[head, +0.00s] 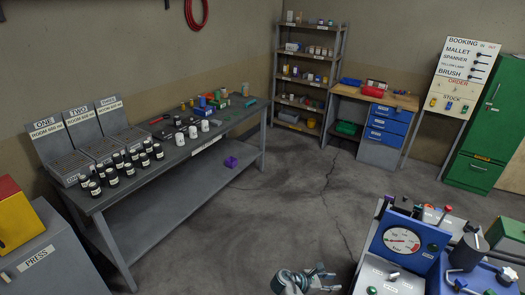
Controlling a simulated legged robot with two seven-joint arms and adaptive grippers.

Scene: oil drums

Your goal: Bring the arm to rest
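My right gripper (331,280) shows at the bottom edge of the head view, right of the middle. It is grey, and its two fingers stand apart with nothing seen between them. It is over the bare concrete floor, just left of a blue machine with a round dial (402,240). It looks apart from the machine, though the exact gap is hard to judge. The rest of that arm is mostly cut off by the frame. My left gripper and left arm do not show.
A long grey bench (215,147) with dark bottles (129,163) and white cups stands left. A grey PRESS cabinet (45,270) is at lower left. Shelves (273,75), a blue-drawer workbench (390,126) and a green cabinet (485,140) line the back. The middle floor is clear.

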